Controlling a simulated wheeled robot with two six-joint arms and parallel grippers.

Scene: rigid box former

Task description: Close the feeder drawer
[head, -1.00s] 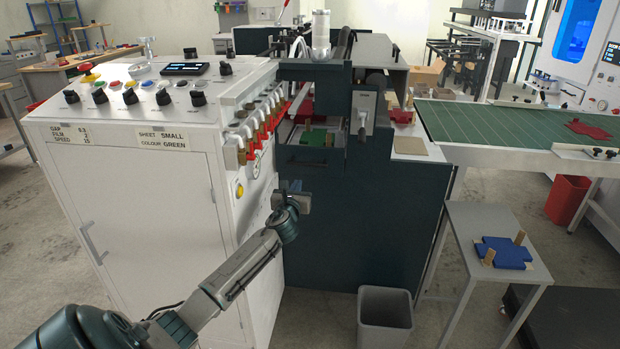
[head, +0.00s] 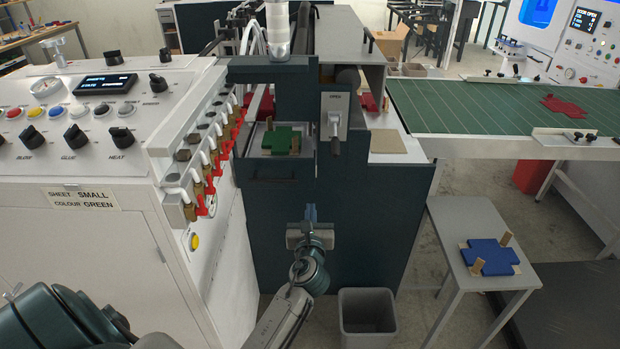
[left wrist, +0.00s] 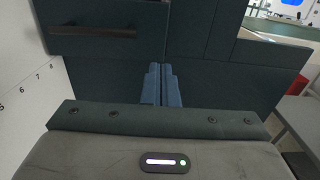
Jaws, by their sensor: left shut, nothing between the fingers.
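The feeder drawer (head: 278,168) is a dark green box front on the machine, with a black bar handle; a green cross-shaped sheet (head: 281,140) lies in the opening above it. I cannot tell from here how far the drawer stands out. In the left wrist view the drawer front (left wrist: 70,38) and its handle (left wrist: 92,31) are at upper left. My left gripper (head: 311,213) is shut and empty, below and right of the drawer, in front of the dark machine body. Its blue fingers (left wrist: 161,86) are together in the wrist view, apart from the handle. My right gripper is not in view.
A white control cabinet (head: 80,225) stands left, with red-handled valves (head: 212,165) along its edge. A lever (head: 335,125) is right of the drawer. A grey bin (head: 368,320) stands on the floor below. A small table (head: 470,220) with a blue cross-shaped piece is right.

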